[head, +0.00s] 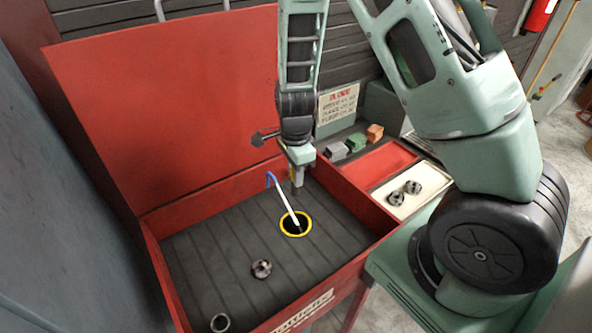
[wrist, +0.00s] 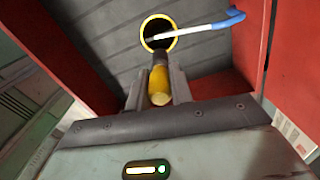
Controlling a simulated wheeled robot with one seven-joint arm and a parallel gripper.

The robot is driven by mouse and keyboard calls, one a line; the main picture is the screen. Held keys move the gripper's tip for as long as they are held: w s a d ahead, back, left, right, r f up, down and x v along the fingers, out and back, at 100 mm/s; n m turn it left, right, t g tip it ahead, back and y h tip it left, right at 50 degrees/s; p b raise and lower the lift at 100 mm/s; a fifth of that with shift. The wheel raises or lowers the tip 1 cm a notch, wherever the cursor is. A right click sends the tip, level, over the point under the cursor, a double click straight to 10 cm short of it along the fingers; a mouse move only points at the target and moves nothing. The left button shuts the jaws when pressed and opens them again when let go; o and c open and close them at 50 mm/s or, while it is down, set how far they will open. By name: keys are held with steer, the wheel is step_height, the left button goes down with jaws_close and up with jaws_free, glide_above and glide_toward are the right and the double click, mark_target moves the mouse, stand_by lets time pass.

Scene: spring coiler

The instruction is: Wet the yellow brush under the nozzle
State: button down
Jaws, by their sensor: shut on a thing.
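My gripper (head: 297,180) is inside the red wash basin (head: 346,258), above its ribbed dark floor. It is shut on the yellow brush (wrist: 159,84), whose rounded yellow end faces the wrist camera and whose dark far end points down the basin. In the head view the brush is mostly hidden between the fingers. The nozzle (head: 285,205) is a thin white tube with a bent blue end, rising at a slant from a yellow-ringed dark hole (head: 308,232). It also shows in the wrist view (wrist: 195,31), beyond the brush and to its right. The brush appears apart from the blue end.
A raised red lid (head: 160,110) stands behind the basin. Metal parts (head: 261,268) lie on the basin floor. To the right are a red tray (head: 380,163), a cream tray (head: 428,185) with two metal parts, and small grey, green and orange blocks (head: 356,142).

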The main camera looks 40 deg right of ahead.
mark_target(295, 193)
steer(key=f+b, duration=0.7)
steer(key=f, duration=0.1)
steer(key=shift+w+f+b, duration=0.25)
steer(key=shift+w+b, duration=0.1)
steer(key=shift+b, duration=0.05)
steer(key=shift+w+f+b, duration=0.5)
steer(key=shift+w+f, duration=0.7)
steer(key=shift+f, duration=0.25)
steer(key=shift+r, duration=0.1)
steer(key=shift+s+r+p, duration=0.8)
steer(key=shift+r+p, duration=0.05)
steer(key=shift+r, duration=0.15)
steer(key=shift+s+r+p, duration=0.8)
steer(key=shift+r, duration=0.15)
